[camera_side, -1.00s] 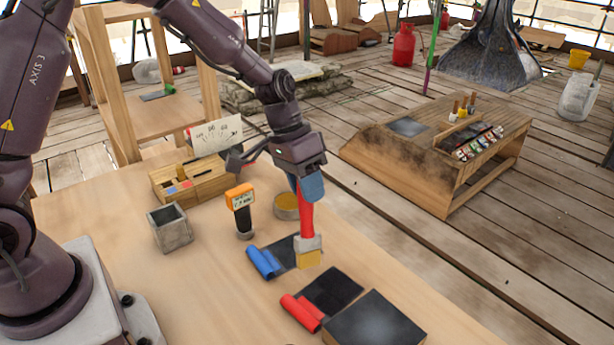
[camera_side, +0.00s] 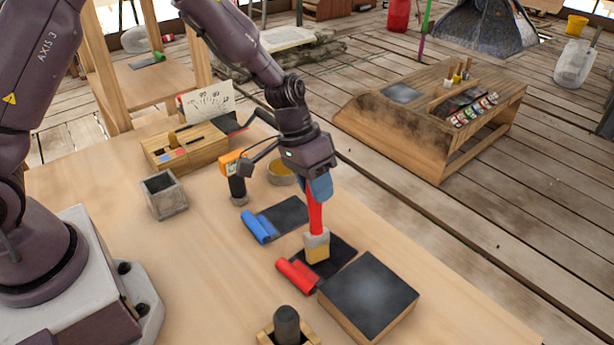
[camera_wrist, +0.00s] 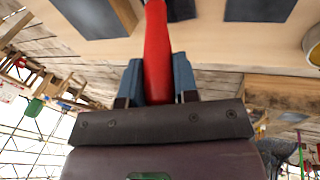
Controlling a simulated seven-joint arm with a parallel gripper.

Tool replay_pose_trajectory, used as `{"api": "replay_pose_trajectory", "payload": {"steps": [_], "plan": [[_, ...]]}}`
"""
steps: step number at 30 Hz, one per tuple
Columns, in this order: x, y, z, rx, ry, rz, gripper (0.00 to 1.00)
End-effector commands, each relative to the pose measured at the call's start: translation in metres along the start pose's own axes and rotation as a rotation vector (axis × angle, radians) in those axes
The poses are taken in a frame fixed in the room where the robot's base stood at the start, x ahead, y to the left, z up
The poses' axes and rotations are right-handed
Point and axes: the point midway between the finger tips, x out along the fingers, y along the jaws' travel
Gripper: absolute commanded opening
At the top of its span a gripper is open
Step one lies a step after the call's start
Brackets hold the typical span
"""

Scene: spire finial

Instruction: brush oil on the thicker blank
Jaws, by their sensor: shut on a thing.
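My gripper (camera_side: 318,188) is shut on the red handle of a brush (camera_side: 316,222), which hangs bristles down. In the wrist view, my gripper's blue fingers (camera_wrist: 157,82) clasp the red handle (camera_wrist: 157,45). The pale bristles are over the dark sheet with a red roll (camera_side: 339,255); whether they touch it I cannot tell. A similar dark sheet (camera_side: 287,213) with a blue roll (camera_side: 258,229) lies behind it to the left. The red roll (camera_side: 297,275) is beside the brush. I cannot tell which sheet is thicker. A round pot with yellowish contents (camera_side: 281,171) stands behind.
A dark-topped block (camera_side: 370,295) stands just right of the red-roll sheet. A dark cylinder in a wooden holder (camera_side: 287,325) is at the front.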

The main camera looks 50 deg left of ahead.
Motion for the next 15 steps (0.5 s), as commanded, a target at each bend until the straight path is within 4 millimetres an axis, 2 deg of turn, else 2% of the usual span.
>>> {"api": "replay_pose_trajectory", "payload": {"steps": [1,15], "plan": [[0.002,0.005,0.0,0.003,-0.001,0.0,0.04],[-0.011,-0.031,0.006,-0.004,0.001,-0.001,0.04]]}}
